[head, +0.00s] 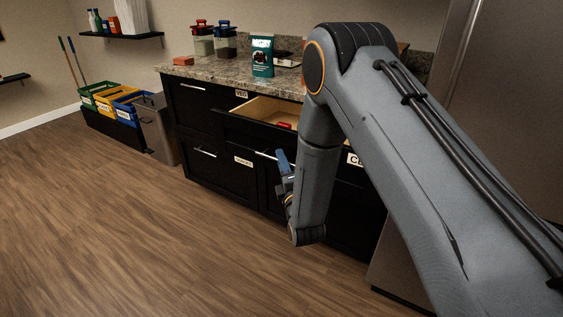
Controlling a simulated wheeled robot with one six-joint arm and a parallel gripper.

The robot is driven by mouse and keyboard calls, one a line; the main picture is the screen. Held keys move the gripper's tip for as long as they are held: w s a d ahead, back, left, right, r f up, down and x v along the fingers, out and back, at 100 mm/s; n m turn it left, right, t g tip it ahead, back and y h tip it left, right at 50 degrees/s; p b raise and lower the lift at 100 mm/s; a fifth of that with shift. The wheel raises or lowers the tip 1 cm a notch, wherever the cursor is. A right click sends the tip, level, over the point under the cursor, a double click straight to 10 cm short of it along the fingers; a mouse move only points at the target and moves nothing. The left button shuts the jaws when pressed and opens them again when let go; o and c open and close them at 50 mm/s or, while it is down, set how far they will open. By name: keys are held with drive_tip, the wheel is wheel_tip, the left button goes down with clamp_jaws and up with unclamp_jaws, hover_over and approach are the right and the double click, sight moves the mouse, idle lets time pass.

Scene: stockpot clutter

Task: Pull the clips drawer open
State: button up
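My gripper (284,168), with blue parts, is at the cabinet front, left of that label and below an open drawer. Its fingertips are small and partly hidden by my arm, so its opening and any contact with a handle are unclear.
An open drawer (268,106) with a pale wooden inside and a red item sticks out above my gripper. The granite counter (222,72) holds a teal bag (262,56) and lidded jars (225,42). Bins (126,105) stand at left. The wooden floor (130,220) is clear.

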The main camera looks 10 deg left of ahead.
drive_tip(key=v, duration=0.7)
drive_tip(key=shift+b, duration=0.35)
drive_tip(key=shift+s, duration=0.1)
